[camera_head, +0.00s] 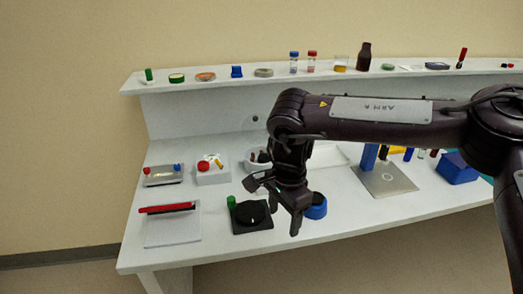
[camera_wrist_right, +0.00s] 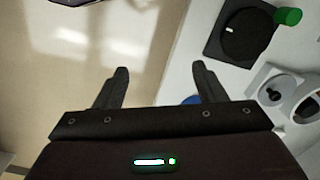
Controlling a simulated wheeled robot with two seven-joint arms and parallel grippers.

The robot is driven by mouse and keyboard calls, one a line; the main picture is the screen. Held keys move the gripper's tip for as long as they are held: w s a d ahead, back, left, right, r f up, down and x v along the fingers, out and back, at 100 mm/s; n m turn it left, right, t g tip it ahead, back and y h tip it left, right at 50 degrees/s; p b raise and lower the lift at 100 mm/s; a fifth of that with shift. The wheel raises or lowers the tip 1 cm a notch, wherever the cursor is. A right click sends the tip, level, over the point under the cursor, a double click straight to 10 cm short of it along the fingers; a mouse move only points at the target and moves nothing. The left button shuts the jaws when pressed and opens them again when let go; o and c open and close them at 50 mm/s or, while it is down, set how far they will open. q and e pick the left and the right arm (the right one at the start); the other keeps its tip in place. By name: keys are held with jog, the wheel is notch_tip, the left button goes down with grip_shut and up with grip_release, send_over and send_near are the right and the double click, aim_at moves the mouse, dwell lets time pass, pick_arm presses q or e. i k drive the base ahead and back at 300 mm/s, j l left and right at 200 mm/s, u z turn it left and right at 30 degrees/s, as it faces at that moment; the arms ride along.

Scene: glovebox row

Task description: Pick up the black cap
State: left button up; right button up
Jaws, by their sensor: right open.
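A black round piece (camera_head: 254,212) lies on a black square base (camera_head: 262,228) near the table's front edge; I cannot tell if this round piece is the black cap. It also shows in the right wrist view (camera_wrist_right: 247,38), at the upper right. My right gripper (camera_head: 284,212) points down just right of the base, apart from it. In the right wrist view its fingers (camera_wrist_right: 160,72) are spread and empty, over the table edge and floor. My left gripper is not in view.
A green cylinder (camera_head: 231,202) stands at the base's left corner. A blue round container (camera_head: 316,207) is just right of my gripper. A red bar lies on a grey plate (camera_head: 172,230) at left. A raised shelf (camera_head: 200,82) with bottles runs behind.

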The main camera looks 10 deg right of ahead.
aim_at(263, 158)
jog(key=i, duration=1.15)
